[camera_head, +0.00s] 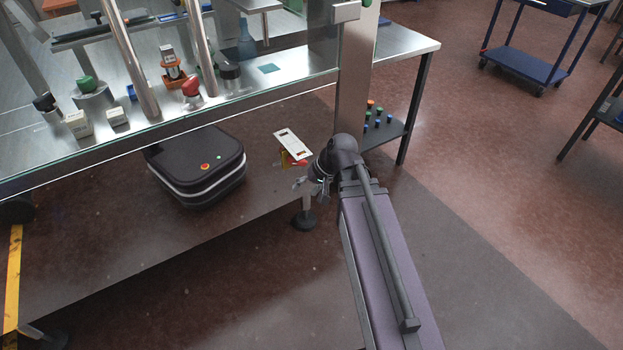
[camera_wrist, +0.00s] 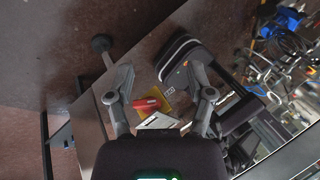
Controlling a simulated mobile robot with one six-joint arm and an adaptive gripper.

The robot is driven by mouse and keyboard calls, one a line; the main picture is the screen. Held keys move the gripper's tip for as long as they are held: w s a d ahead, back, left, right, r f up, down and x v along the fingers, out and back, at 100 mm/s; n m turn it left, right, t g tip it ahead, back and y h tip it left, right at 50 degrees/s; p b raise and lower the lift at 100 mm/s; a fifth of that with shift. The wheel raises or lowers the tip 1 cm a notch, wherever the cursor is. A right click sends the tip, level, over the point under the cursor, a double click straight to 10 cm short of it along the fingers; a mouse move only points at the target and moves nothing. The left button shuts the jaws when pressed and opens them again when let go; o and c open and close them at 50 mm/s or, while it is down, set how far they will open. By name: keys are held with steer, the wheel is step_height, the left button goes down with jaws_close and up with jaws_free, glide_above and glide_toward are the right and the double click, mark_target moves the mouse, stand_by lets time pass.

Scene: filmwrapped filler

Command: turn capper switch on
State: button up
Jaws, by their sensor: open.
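A red rotary-looking switch on a yellow plate (camera_head: 288,160) sits by a white labelled plate (camera_head: 293,142), close to my gripper (camera_head: 312,185) in the head view. In the wrist view the red switch (camera_wrist: 149,103) shows between the fingers, beside the white plate (camera_wrist: 160,122). I cannot read the label or tell how the switch is set. My gripper (camera_wrist: 160,98) is open and empty, its fingers apart on either side of the switch in the picture. I cannot tell the gap from fingertips to switch. In the head view my arm partly hides this area.
A glass-fronted machine (camera_head: 230,98) holds several caps and bottles. Below it is a black case (camera_head: 198,165) with red and green buttons. A metal post (camera_head: 349,90) and a shelf with coloured knobs (camera_head: 385,132) stand right of my gripper.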

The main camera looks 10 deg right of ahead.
steer(key=shift+s+d+r+n+g+h+p, duration=0.15)
steer(key=shift+s+r+g+h+p, duration=0.1)
steer(key=shift+s+r+h+p, duration=0.4)
steer(key=shift+s+d+r+n+g+h+p, duration=0.1)
steer(key=shift+s+r+n+g+h+p, duration=0.2)
steer(key=shift+r+p, duration=0.7)
steer(key=shift+s+d+r+n+g+h+p, duration=0.1)
steer(key=shift+s+r+g+h+p, duration=0.2)
steer(key=shift+s+r+p, duration=0.55)
steer(key=shift+w+f, duration=0.2)
steer(key=shift+f, duration=0.15)
